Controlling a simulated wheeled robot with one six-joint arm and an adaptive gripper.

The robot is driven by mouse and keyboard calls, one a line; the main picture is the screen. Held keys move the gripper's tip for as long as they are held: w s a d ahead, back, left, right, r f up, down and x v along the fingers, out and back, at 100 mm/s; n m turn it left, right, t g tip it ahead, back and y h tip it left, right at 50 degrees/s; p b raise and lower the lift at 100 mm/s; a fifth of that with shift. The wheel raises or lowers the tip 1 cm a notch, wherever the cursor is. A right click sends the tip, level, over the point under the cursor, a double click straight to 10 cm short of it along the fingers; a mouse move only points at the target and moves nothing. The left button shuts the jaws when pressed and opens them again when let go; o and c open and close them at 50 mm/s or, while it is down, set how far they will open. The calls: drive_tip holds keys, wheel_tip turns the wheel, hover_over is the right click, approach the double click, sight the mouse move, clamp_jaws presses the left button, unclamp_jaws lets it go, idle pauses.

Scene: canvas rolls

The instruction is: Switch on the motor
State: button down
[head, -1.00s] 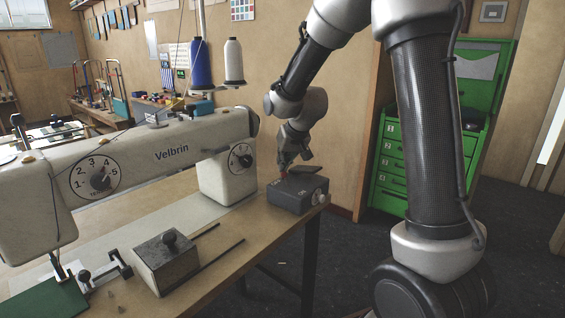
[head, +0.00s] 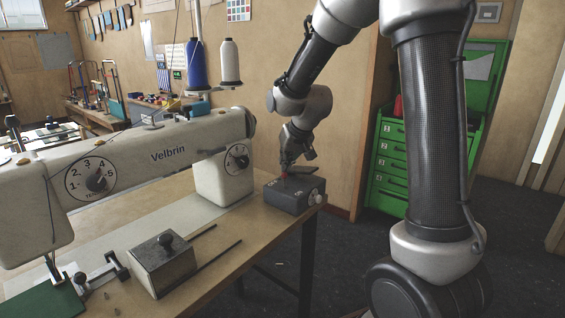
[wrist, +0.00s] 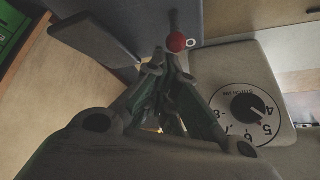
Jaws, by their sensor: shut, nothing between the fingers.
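The motor switch box (head: 294,197) is a dark grey box at the right end of the sewing table, beside the sewing machine. A lever with a red ball knob (head: 285,177) stands on it; the knob shows clearly in the wrist view (wrist: 177,42), with a white ring mark next to it. My gripper (head: 287,168) is shut and empty, right above the box and close to the knob. In the wrist view its fingertips (wrist: 168,58) lie just short of the knob; I cannot tell whether they touch it. Part of the box top is hidden behind my gripper.
The sewing machine (head: 140,160) with numbered dials stands left of the box. A metal block with a knob (head: 163,262) and thin rods lie on the table (head: 215,272). Thread spools (head: 230,62) stand above. A green drawer cabinet (head: 393,165) is behind my arm.

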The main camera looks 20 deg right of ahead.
drive_tip(key=shift+s+d, duration=0.3)
drive_tip(key=shift+s, duration=0.3)
drive_tip(key=shift+w, duration=0.1)
drive_tip(key=shift+w+a+f, duration=0.35)
drive_tip(key=shift+w+a, duration=0.05)
drive_tip(key=shift+w, duration=0.2)
